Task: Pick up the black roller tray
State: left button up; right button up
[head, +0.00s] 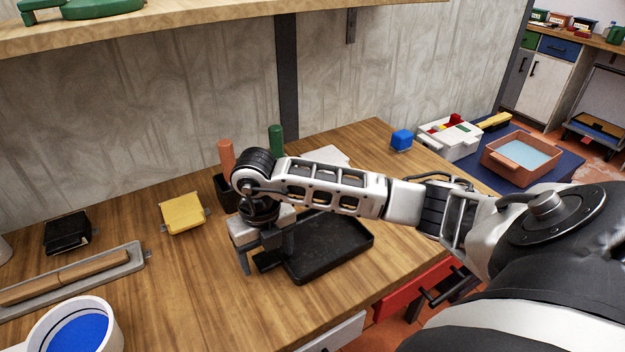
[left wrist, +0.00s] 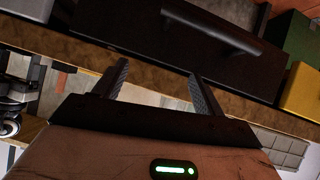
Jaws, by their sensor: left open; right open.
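The black roller tray (head: 335,246) lies on the wooden workbench in the head view, with its near left end partly hidden by my right gripper. My right gripper (head: 268,262) is over the tray's left end, pointing down, with its fingers at the tray's edge. It is open, and I cannot tell whether the fingers touch the tray. My left gripper (left wrist: 158,85) shows only in the left wrist view. It is open with nothing between its fingers, facing a dark drawer front with a handle (left wrist: 212,28).
A yellow block-like item (head: 183,213), a black one (head: 68,232), a grey tray with a wooden-handled tool (head: 75,278) and a white tin of blue paint (head: 78,331) stand left. A blue cube (head: 401,140) is at the back right. A wooden shelf (head: 200,24) hangs above.

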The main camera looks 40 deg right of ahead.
jog(key=c, duration=1.3)
jog(key=shift+o, duration=0.2)
jog(key=shift+r, duration=0.1)
